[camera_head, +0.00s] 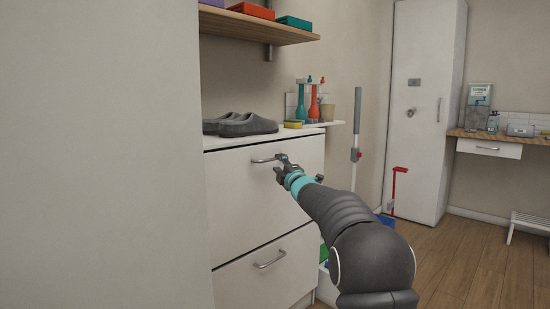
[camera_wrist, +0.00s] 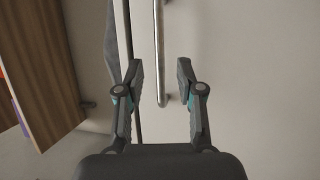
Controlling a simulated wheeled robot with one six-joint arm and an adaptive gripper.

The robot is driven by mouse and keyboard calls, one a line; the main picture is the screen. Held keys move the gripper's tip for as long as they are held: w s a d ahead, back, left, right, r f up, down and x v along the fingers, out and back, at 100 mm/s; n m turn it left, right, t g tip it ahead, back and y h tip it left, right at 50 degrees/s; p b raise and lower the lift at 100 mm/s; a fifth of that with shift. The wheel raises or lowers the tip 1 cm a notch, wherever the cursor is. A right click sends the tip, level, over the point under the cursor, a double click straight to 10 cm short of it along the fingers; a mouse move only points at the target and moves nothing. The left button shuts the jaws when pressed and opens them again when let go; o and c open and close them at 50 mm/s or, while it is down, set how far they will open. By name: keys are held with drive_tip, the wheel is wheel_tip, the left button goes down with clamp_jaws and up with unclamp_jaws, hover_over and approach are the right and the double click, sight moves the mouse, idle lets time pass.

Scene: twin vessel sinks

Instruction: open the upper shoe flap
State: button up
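The upper shoe flap (camera_head: 240,195) is the white upper front of a shoe cabinet and looks shut. Its metal bar handle (camera_head: 263,161) is near its top edge. My gripper (camera_head: 281,164) is at the right end of this handle. In the wrist view my gripper (camera_wrist: 160,66) is open, and the handle (camera_wrist: 161,35) runs between its two fingers, with a visible gap on each side. I cannot tell how deep the bar sits between them. The fingers hide part of the handle in the head view.
The lower flap (camera_head: 245,285) has its own handle (camera_head: 270,259) and looks shut. Grey slippers (camera_head: 240,125) lie on the cabinet top. A wooden shelf (camera_head: 255,27) hangs above. A large pale surface (camera_head: 100,150) fills the left. Wooden floor (camera_head: 460,260) is open at right.

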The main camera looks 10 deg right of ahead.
sight(274, 159)
drive_tip(key=shift+p+x, duration=0.75)
drive_tip(key=shift+x, duration=1.85)
drive_tip(key=shift+c, duration=0.2)
clamp_jaws()
